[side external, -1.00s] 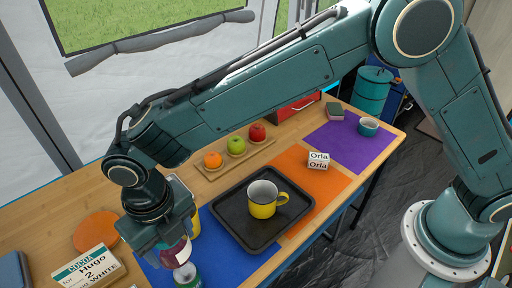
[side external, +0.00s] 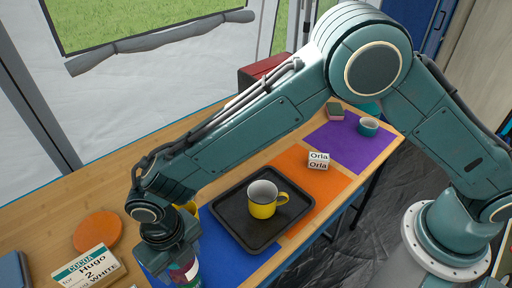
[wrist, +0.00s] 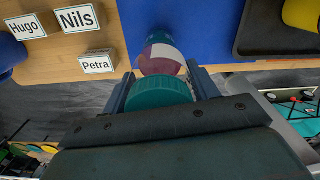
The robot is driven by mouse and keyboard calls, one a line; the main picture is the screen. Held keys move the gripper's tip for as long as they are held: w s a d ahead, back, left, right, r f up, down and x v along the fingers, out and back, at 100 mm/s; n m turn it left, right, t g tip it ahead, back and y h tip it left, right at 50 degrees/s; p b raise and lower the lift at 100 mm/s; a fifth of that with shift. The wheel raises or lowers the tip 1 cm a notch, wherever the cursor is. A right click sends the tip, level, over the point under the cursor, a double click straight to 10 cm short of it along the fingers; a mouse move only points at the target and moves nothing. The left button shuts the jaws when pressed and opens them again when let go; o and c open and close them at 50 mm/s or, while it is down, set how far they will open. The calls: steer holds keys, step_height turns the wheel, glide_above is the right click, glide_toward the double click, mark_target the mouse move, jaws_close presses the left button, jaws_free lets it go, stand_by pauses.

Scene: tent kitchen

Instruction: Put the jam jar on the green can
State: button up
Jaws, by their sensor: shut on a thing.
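My gripper (side external: 172,252) is shut on the jam jar (side external: 177,273), low over the near edge of the blue mat. In the wrist view the jar's teal lid (wrist: 160,92) is between the fingers, and its purple body with a white label (wrist: 160,62) shows beyond. The green can (side external: 193,281) is mostly hidden by the jar and gripper at the bottom of the side view; only a small green and white part shows. I cannot tell whether jar and can touch.
A black tray (side external: 232,235) with a yellow mug (side external: 262,201) is to the right. A yellow thing shows partly behind my gripper. Name blocks Nils (wrist: 77,18) and Petra (wrist: 97,64) show in the wrist view.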

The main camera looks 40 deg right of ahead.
steer(key=shift+f, duration=0.2)
steer(key=o, duration=1.2)
step_height(320, 180, up, 12)
steer(key=shift+f, duration=0.1)
steer(key=shift+r, duration=0.25)
stand_by(0.3)
